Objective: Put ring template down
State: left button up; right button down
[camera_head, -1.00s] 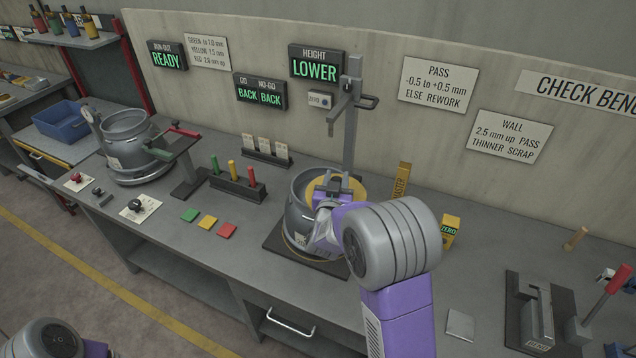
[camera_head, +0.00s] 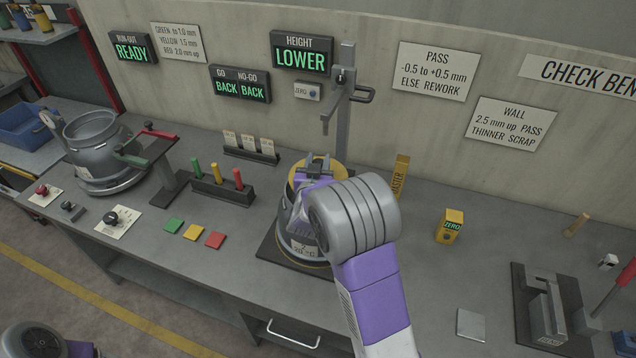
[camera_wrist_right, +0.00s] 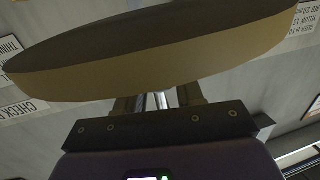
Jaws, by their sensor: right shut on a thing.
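The ring template (camera_head: 293,172) is a tan disc-like ring held by my right gripper (camera_head: 317,166) at the mouth of a grey cylinder (camera_head: 290,232). The cylinder stands on a dark base plate (camera_head: 268,249) under the height gauge post (camera_head: 343,125). My right wrist hides much of the ring and cylinder, so I cannot tell whether they touch. In the right wrist view, the template's tan edge (camera_wrist_right: 150,78) and dark face fill the top, with the gripper (camera_wrist_right: 158,102) shut on it. My left gripper is out of view; only part of my left arm shows at bottom left.
A rack of colored plugs (camera_head: 218,190) and green, yellow and red tiles (camera_head: 194,232) lie left of the cylinder. A yellow master block (camera_head: 400,178) and ZERO block (camera_head: 450,226) stand to the right.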

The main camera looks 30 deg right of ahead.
jog(key=shift+f+b, duration=0.45)
jog(key=shift+f, duration=2.3)
jog(key=shift+f, duration=0.2)
jog(key=c, duration=0.7)
grip_release()
